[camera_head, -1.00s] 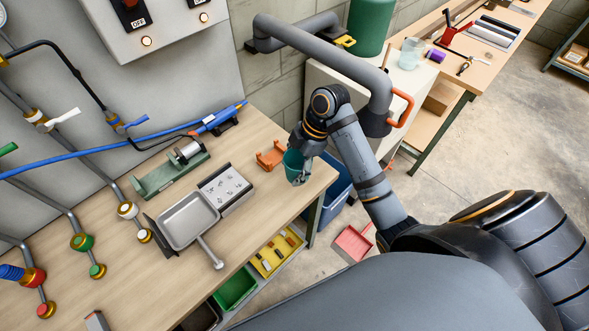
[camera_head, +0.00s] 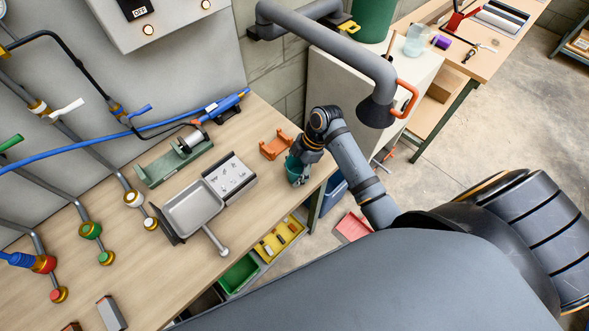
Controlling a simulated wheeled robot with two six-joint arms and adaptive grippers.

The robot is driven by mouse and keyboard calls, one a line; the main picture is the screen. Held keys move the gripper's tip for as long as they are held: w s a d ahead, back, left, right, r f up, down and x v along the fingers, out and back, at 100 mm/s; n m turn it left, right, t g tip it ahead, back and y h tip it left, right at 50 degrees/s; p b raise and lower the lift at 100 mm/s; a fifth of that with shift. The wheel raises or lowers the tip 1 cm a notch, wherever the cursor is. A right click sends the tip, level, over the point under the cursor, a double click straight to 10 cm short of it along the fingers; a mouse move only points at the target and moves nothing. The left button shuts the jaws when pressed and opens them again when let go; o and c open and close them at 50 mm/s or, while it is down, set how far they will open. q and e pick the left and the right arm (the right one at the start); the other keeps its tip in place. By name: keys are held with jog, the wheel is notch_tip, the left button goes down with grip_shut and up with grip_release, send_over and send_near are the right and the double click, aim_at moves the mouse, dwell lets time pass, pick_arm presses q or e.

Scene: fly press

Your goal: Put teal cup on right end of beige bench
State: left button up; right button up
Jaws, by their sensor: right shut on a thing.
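The teal cup (camera_head: 295,170) is at the right end of the beige bench (camera_head: 262,118), just in front of an orange cradle. My right gripper (camera_head: 300,179) is shut on the cup and comes in from above and the right. The gripper hides part of the cup. The cup looks roughly upright, and I cannot tell whether its base touches the bench top. My left gripper is not in view.
The orange cradle (camera_head: 275,146) stands close behind the cup. A grey tray (camera_head: 192,209) on a stand and a box of small parts (camera_head: 231,178) sit to its left. Coloured bins (camera_head: 279,238) are below the bench. A grey duct hood (camera_head: 376,112) hangs beyond my right arm.

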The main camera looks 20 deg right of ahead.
jog(key=shift+f, duration=0.25)
jog(key=o, duration=0.8)
jog(key=shift+f, duration=0.1)
jog(key=o, duration=0.4)
jog(key=shift+o, duration=0.2)
jog(key=shift+r, duration=0.2)
jog(key=b+v, duration=0.2)
jog(key=v, duration=0.9)
jog(key=shift+d+b, duration=0.1)
jog(key=shift+b, duration=0.2)
jog(key=shift+r, duration=0.45)
